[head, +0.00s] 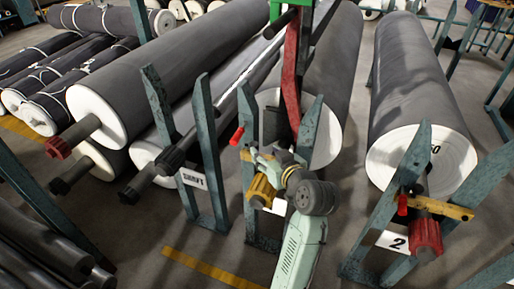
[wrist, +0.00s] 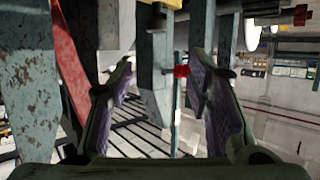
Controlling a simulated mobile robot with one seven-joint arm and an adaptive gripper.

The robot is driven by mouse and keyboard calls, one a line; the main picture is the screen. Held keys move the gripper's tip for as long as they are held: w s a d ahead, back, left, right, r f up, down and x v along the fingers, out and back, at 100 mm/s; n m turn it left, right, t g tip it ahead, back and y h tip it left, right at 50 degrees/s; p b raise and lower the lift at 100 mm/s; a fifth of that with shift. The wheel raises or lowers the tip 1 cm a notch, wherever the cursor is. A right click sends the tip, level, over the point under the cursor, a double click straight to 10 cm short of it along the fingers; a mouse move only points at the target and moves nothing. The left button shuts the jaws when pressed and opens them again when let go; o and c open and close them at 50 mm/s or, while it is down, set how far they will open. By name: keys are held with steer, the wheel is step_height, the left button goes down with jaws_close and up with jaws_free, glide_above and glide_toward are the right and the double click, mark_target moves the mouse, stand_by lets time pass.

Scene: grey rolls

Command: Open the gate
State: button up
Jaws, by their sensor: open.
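The gate appears to be the latch part with a red handle (head: 237,136) on the middle roll stand (head: 248,190). In the wrist view the red handle end (wrist: 181,71) shows ahead between my fingers, nearer the right one, beside a grey-green post (wrist: 153,70). My gripper (wrist: 160,78) is open and empty, with a finger on each side of the picture. In the head view my gripper (head: 252,156) is beside the middle stand, just below and right of the red handle. I see no clear contact. The gate's bar is mostly hidden by my gripper and arm.
A similar stand at right has a yellow bar (head: 445,208) with a red handle (head: 402,205) and a sign "2" (head: 393,242). Large grey rolls (head: 410,90) lie behind. A dark shaft (head: 165,160) extends at left. Floor space (head: 225,245) is open in front.

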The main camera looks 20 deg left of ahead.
mark_target(256, 147)
steer(key=x, duration=0.3)
steer(key=f+p+x, duration=0.1)
steer(key=x, duration=0.3)
steer(key=d+f+p+x, duration=0.1)
steer(key=x, duration=0.2)
steer(key=shift+w+a+f, duration=0.15)
steer(key=shift+w+a, duration=0.05)
steer(key=shift+a, duration=0.05)
steer(key=shift+c, duration=0.2)
jaws_close()
stand_by(0.4)
